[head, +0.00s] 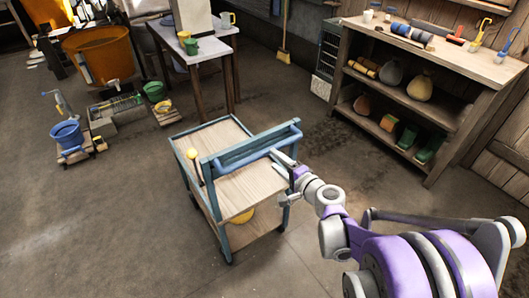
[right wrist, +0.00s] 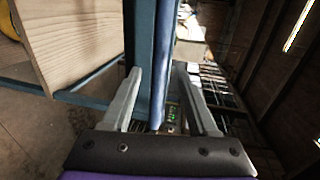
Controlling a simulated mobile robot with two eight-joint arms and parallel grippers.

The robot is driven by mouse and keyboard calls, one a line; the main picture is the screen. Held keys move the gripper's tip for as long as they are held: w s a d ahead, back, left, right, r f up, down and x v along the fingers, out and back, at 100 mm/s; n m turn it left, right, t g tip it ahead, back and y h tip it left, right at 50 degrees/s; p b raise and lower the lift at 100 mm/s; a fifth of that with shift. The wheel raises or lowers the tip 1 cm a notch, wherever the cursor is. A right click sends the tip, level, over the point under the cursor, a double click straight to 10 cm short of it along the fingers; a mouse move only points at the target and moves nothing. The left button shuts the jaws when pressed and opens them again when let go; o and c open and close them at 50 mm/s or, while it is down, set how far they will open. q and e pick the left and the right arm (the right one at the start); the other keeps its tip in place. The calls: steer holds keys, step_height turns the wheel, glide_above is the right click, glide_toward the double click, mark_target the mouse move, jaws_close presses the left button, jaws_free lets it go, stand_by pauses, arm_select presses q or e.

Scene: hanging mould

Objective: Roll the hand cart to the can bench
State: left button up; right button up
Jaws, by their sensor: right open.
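The hand cart (head: 240,185) stands on the floor in the middle of the head view, with a blue frame, wooden decks and a blue push handle (head: 257,148) on the near side. My right gripper (head: 284,166) is at the right part of this handle. In the right wrist view the open fingers (right wrist: 158,70) lie on either side of the blue handle bar (right wrist: 163,60), with a gap on each side. A light-topped table (head: 205,47) bearing green and yellow cups stands behind the cart. Which bench is the can bench I cannot tell. My left gripper is out of view.
A wooden shelf bench (head: 400,75) with pots and tools stands at the right wall. An orange tub (head: 100,57), a blue bucket (head: 67,136) and a grey crate (head: 117,113) occupy the left. A yellow ball (head: 192,153) shows at the cart's left side. Floor left of the cart is clear.

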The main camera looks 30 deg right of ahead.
mark_target(267, 154)
steer(key=x, duration=0.7)
steer(key=shift+a, duration=0.1)
steer(key=shift+s, duration=0.1)
jaws_close()
stand_by(1.1)
